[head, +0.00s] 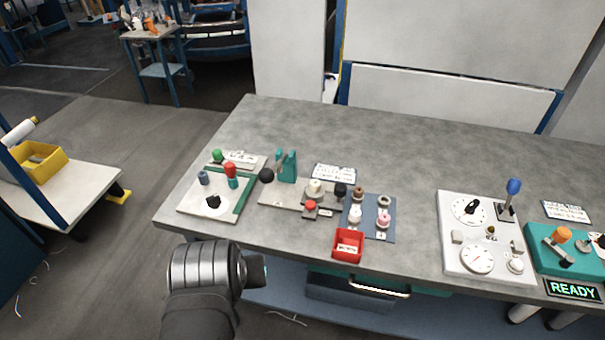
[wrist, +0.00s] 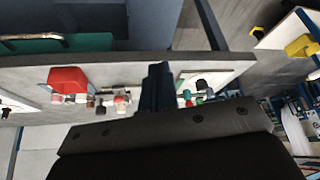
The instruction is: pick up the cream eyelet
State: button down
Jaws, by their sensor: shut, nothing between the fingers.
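A blue mat (head: 370,228) on the bench holds several small ring-like parts. A pale cream ring (head: 383,201) with a dark centre sits at its back right, and a whitish part (head: 355,214) sits at its front left. I cannot tell for sure which one is the cream eyelet. A brown part (head: 358,192) and a pink part (head: 383,219) are on the same mat. My gripper (head: 262,271) is in front of the bench edge, left of the mat and apart from it. In the wrist view its fingers (wrist: 158,76) are shut and empty.
A red bin (head: 348,246) stands at the mat's front edge and also shows in the wrist view (wrist: 68,79). Left of the mat are a teal bracket (head: 287,166) and a board with knobs (head: 188,205). A white dial panel (head: 462,241) lies right. The bench's back is clear.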

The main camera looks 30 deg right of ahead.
dwell(0.3)
jog(key=c, duration=1.1)
grip_release()
jog(key=w+d+r+m+g+y, duration=0.1)
jog(key=w+d+r+m+g, duration=0.1)
jog(key=w+d+r+m, duration=0.45)
jog(key=w+d+r+m+g, duration=0.25)
jog(key=w+d+r, duration=0.45)
jog(key=d, duration=0.5)
jog(key=m+y, duration=0.1)
jog(key=m, duration=0.3)
send_over(315, 182)
jog(key=shift+g, duration=0.25)
notch_tip(315, 182, down, 11)
jog(key=shift+d+f, duration=0.15)
jog(key=shift+f, duration=0.05)
jog(key=shift+a+f, duration=0.2)
jog(key=shift+f, duration=2.5)
